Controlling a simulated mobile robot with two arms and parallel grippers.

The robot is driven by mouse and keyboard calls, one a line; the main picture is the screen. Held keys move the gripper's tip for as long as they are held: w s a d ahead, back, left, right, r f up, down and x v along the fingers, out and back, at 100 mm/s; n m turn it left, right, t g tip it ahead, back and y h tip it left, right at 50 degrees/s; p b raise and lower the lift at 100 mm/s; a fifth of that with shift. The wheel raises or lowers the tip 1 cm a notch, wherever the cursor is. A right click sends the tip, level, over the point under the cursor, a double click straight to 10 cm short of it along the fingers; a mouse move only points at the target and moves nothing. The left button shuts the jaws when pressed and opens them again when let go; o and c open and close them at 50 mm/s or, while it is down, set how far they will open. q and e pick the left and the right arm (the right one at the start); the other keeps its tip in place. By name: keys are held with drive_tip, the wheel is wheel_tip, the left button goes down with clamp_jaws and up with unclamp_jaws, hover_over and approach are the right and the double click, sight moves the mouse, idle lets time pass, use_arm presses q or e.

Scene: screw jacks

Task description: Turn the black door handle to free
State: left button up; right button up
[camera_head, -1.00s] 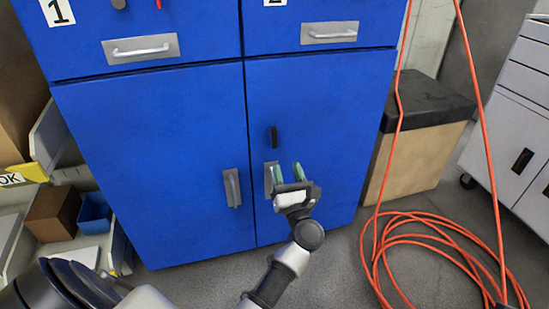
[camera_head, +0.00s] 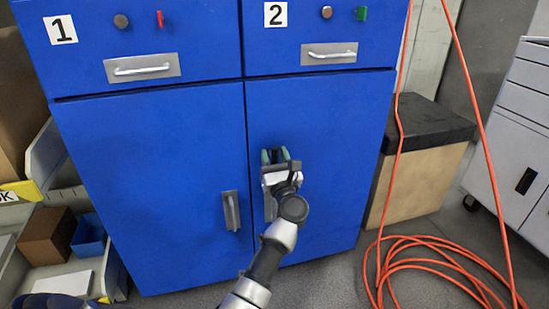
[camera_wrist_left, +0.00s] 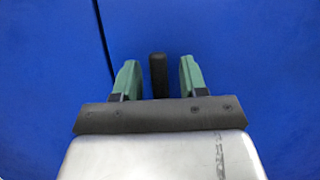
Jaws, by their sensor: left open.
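The black door handle (camera_wrist_left: 158,75) is a small upright bar on the blue right-hand door (camera_head: 325,140). My left gripper (camera_wrist_left: 157,78) is open, with one green finger on each side of the handle and a visible gap on both sides. The handle is nearer the middle than either finger. In the head view my left gripper (camera_head: 275,155) is raised in front of the door, and the handle (camera_head: 274,155) shows dark between the fingertips. Whether the fingers reach the handle's depth is hard to tell. My right gripper is not in view.
A grey pull (camera_head: 231,210) sits on the left door, and another (camera_head: 270,200) is partly behind my gripper. Drawers with silver handles (camera_head: 330,54) are above. A black-topped wooden box (camera_head: 420,170) and orange hose (camera_head: 430,265) are at the right.

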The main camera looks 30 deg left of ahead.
use_arm(q)
drive_tip(key=shift+c, duration=0.3)
clamp_jaws()
